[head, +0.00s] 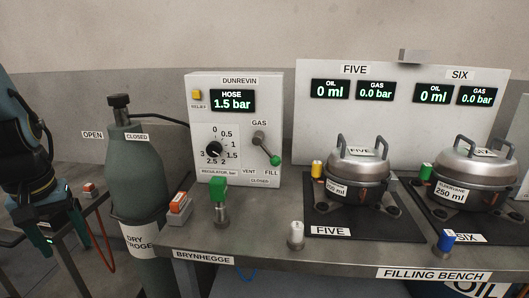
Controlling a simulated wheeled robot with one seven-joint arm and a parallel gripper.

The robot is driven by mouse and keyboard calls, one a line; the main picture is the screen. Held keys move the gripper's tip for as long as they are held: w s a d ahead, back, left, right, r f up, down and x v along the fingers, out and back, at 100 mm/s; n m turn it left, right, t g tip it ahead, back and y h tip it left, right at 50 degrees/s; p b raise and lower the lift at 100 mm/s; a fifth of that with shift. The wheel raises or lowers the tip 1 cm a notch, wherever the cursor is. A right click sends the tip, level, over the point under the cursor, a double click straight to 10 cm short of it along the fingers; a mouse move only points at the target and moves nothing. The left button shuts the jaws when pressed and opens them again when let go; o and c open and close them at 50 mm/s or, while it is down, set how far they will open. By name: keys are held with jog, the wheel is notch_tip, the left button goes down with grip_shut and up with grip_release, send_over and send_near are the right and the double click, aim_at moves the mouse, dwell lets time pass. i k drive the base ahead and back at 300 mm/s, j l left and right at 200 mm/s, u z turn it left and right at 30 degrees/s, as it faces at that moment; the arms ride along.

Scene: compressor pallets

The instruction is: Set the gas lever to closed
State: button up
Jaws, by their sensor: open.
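The gas lever (266,149) is on the front of the DUNREVIN panel (238,85), right of the black regulator knob (214,149). Its dark arm slants down and right from a grey pivot to a green tip, which is close to the FILL label (271,172). The VENT label (249,171) lies left of FILL, and the CLOSED label (260,181) is below them. My gripper (58,238) is at the far left, low, open and empty. It is well apart from the lever, with the gas cylinder between them in the picture.
The dark cylinder (134,175) stands left of the bench (270,240). Two lidded pots (357,175) (474,165) are on black mats at right. The hose display reads 1.5 bar.

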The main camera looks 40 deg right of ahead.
aim_at(257, 139)
jog(key=z, duration=1.1)
